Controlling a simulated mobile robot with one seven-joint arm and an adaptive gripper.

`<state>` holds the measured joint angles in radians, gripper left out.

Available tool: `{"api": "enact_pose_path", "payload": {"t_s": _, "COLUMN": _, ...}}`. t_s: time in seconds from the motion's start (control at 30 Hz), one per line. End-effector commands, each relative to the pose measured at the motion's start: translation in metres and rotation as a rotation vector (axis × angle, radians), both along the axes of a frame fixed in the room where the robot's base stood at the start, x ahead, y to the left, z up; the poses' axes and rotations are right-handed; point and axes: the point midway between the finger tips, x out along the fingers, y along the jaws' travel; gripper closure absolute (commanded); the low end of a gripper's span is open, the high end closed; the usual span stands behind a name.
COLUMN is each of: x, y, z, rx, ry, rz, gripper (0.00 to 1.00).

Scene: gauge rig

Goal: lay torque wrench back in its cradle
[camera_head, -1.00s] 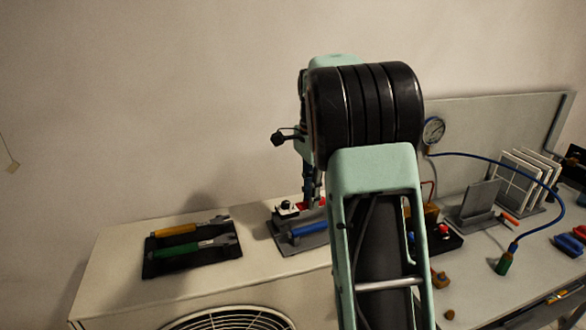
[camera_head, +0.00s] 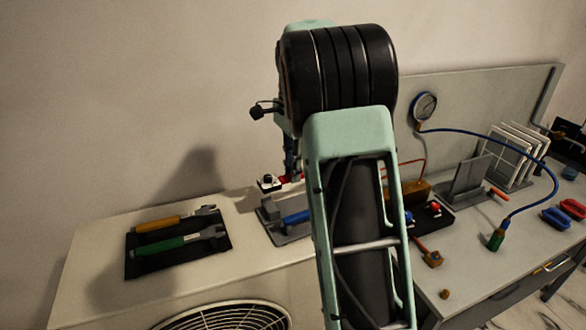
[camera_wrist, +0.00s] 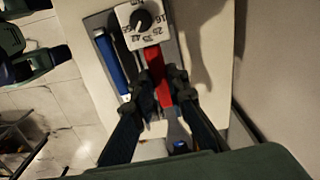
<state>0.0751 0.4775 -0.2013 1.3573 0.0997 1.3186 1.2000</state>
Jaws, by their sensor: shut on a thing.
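My gripper (camera_wrist: 160,79) is shut on the red handle of the torque wrench (camera_wrist: 158,62). A white block with numbers and a black knob sits at one end of this handle and appears joined to it; a grey shaft runs out the other way. In the head view the wrench (camera_head: 288,179) shows just above the back of the grey cradle (camera_head: 290,239), largely hidden by my arm. A blue-handled tool (camera_wrist: 110,60) lies in the cradle, beside and roughly parallel to the red handle. The gap under the wrench is hard to judge.
A black tray (camera_head: 135,268) with yellow-handled and green-handled tools lies to the left. On the right are a gauge (camera_head: 424,106) with a blue hose, upright white panels (camera_head: 512,150) and a dark tray of small parts. The wall stands close behind.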

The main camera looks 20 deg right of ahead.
Motion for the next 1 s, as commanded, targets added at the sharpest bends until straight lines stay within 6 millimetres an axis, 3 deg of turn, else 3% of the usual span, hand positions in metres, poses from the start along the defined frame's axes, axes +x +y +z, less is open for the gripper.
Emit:
{"api": "enact_pose_path", "payload": {"t_s": 0.5, "x": 0.000, "y": 0.000, "z": -0.045, "rx": 0.000, "ry": 0.000, "rz": 0.000, "gripper": 1.00}}
{"api": "enact_pose_path", "payload": {"t_s": 1.0, "x": 0.000, "y": 0.000, "z": -0.048, "rx": 0.000, "ry": 0.000, "rz": 0.000, "gripper": 1.00}}
